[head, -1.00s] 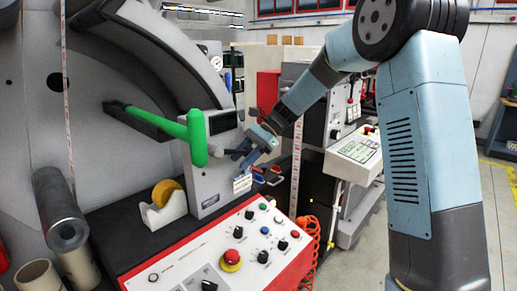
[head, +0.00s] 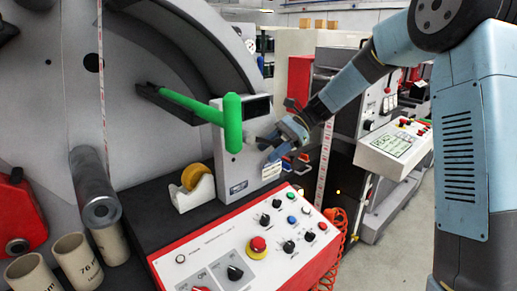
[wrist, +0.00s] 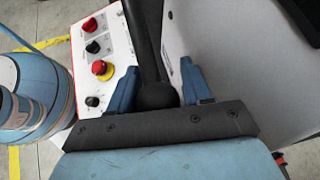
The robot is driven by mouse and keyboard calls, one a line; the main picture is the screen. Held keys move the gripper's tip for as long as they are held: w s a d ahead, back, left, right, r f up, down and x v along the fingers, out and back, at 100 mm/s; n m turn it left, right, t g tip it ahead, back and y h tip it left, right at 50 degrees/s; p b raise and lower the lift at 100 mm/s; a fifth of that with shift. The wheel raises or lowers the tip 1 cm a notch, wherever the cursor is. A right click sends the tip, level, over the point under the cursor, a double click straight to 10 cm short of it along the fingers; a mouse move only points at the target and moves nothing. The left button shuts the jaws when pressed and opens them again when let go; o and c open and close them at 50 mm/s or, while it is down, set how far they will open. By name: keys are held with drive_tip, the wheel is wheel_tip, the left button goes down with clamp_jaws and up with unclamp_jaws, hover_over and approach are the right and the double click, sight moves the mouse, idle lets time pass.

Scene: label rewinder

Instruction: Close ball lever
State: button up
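The ball lever shows in the wrist view as a black ball (wrist: 157,96) on a dark rod (wrist: 146,40). The ball sits between the two blue fingers of my gripper (wrist: 160,85), close to the palm. The fingers stand apart on either side of it, and I see no clear contact. In the head view my gripper (head: 284,141) is at the right side of the grey unit with the green hammer-shaped handle (head: 232,122). The ball itself is hard to make out there, largely hidden by my gripper.
A red-edged control panel (head: 215,262) with knobs and a red stop button (head: 258,244) lies below my gripper. A yellow tape roll (head: 192,177) stands to the left. Cardboard cores (head: 78,262) are at lower left. A second machine panel (head: 395,147) is at right.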

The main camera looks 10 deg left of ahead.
drive_tip(key=shift+d, duration=0.1)
drive_tip(key=v, duration=1.3)
drive_tip(key=shift+w+d, duration=0.2)
drive_tip(key=shift+d, duration=0.1)
drive_tip(key=s+d+n+t+h, duration=0.3)
drive_tip(key=s+d, duration=0.4)
drive_tip(key=s, duration=0.4)
drive_tip(key=s+d+n+t+h, duration=0.3)
drive_tip(key=s+d, duration=0.4)
drive_tip(key=s, duration=0.3)
drive_tip(key=s+d+r+n+t+h, duration=0.1)
drive_tip(key=s+d+n+t+h, duration=0.2)
drive_tip(key=s, duration=0.8)
drive_tip(key=shift+s+d+t+h, duration=0.3)
drive_tip(key=shift+d+t, duration=1)
drive_tip(key=shift+d, duration=0.9)
